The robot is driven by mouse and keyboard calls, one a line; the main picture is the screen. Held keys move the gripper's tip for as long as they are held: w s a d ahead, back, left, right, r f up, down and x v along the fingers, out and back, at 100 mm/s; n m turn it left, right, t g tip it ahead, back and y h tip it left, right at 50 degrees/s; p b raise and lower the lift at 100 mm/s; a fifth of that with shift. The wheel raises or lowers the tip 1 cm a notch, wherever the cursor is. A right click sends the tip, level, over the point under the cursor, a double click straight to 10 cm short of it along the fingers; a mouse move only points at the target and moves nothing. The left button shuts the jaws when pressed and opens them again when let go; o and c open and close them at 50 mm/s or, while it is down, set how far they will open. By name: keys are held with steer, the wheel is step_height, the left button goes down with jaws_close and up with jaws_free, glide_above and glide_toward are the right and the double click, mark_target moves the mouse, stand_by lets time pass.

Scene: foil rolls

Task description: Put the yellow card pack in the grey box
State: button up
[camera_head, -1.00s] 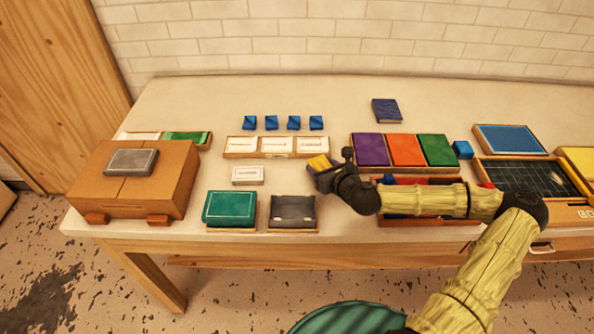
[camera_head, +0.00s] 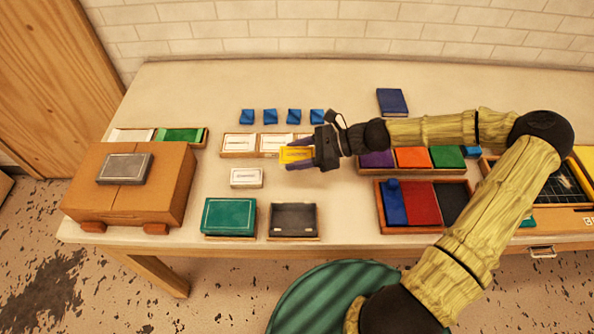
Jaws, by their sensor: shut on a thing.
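My gripper (camera_head: 306,156) is shut on the yellow card pack (camera_head: 294,154) and holds it near the front edge of the tray of white cards. I cannot tell how high the pack is above the table. The grey box (camera_head: 280,219) is a dark, open-topped tray near the table's front edge, below and slightly left of the pack in the picture. It looks empty.
A green box (camera_head: 229,216) stands left of the grey box, and a white card pack (camera_head: 247,177) lies behind it. A brown case (camera_head: 170,185) with a grey item (camera_head: 125,168) on top is at left. Coloured trays (camera_head: 375,187) are at right.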

steer(key=shift+s+r, duration=0.15)
steer(key=shift+s, duration=0.05)
glide_above(297, 182)
steer(key=shift+f, duration=2.95)
steer(key=shift+f+p, duration=0.55)
steer(key=shift+f, duration=1.5)
steer(key=shift+f, duration=0.15)
steer(key=o, duration=1)
steer(key=shift+s+d, duration=0.1)
